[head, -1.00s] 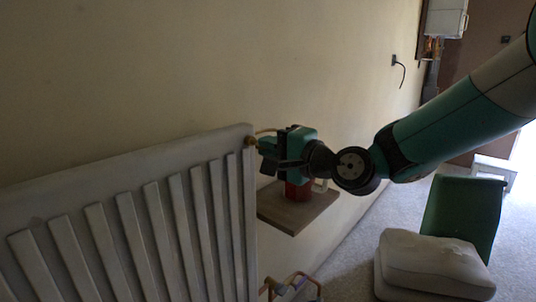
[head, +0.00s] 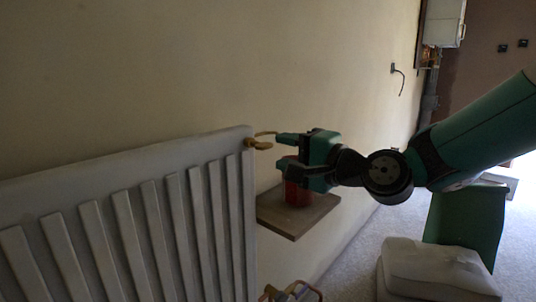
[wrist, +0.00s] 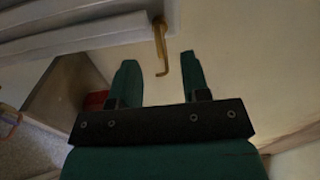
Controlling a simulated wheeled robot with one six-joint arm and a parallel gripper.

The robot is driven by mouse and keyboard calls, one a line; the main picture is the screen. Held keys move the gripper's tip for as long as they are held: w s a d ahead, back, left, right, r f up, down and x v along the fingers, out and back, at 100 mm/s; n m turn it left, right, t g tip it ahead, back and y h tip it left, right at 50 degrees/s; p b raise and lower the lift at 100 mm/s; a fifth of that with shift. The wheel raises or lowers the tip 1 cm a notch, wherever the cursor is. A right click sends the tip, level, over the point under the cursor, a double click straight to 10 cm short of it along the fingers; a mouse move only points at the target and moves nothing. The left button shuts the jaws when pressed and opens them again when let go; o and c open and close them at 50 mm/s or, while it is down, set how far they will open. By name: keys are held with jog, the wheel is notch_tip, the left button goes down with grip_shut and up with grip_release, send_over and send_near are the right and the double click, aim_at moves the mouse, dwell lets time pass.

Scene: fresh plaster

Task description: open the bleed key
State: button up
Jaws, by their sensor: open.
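The brass bleed key (head: 264,134) sits at the top right corner of the white radiator (head: 150,160), its bent arm reaching right along the wall. In the wrist view the bleed key (wrist: 160,45) hangs from the radiator edge as an L shape, its bent end in the gap between the fingertips in the picture. My gripper (head: 282,150) is just right of the key, with its green fingers pointing at it. In the wrist view my gripper (wrist: 158,62) has its fingers apart, with clear space on both sides of the key and no visible touch.
A wooden shelf (head: 295,222) with a red can (head: 297,190) is on the wall just below my gripper. A white cushion (head: 438,268) and a green chair-like object (head: 470,222) stand on the floor at right. The wall above the radiator is clear.

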jog(key=b+v, duration=0.3)
jog(key=v, duration=0.4)
jog(key=shift+s+d, duration=0.2)
jog(key=shift+d, duration=0.1)
jog(key=s+d+f+n+g+h, duration=0.45)
jog(key=s+f+n, duration=0.25)
jog(key=s, duration=0.4)
jog(key=s+d+f+n+g+h, duration=0.3)
jog(key=s+f+n+g+h, duration=0.3)
jog(key=s, duration=0.5)
notch_tip(320, 180, up, 28)
jog(key=n+p, duration=0.1)
jog(key=p, duration=2.7)
jog(key=shift+s+p, duration=0.3)
jog(key=shift+s, duration=0.05)
jog(key=shift+d+f+g+y, duration=0.1)
jog(key=shift+d+g+y, duration=0.1)
jog(key=shift+g+y, duration=0.05)
